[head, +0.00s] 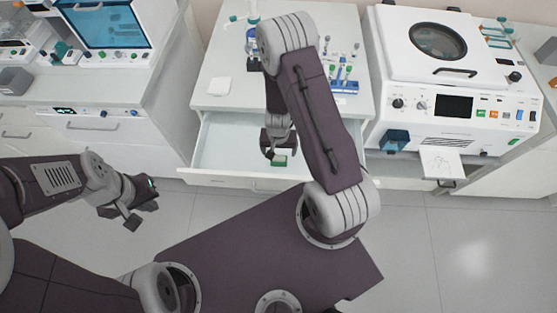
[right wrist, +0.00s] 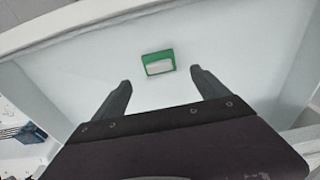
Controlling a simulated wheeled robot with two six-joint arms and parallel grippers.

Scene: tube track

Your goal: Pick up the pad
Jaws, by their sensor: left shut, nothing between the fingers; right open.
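The pad (right wrist: 158,63) is a small green block with a white face. It lies on the floor of an open white drawer, and in the head view the green pad (head: 279,160) shows near the drawer's front. My right gripper (right wrist: 158,82) is open and empty above the drawer floor, and the pad lies ahead of its fingertips, roughly between their lines. In the head view the right gripper (head: 270,152) is just left of the pad. My left gripper (head: 140,208) is shut and empty, out over the floor to the left of the drawer.
The open drawer (head: 215,180) has walls around the pad; otherwise its visible floor looks clear. On the counter above are a white square (head: 220,86) and a blue tube rack (head: 345,86). A white machine (head: 455,110) with a round window stands to the right.

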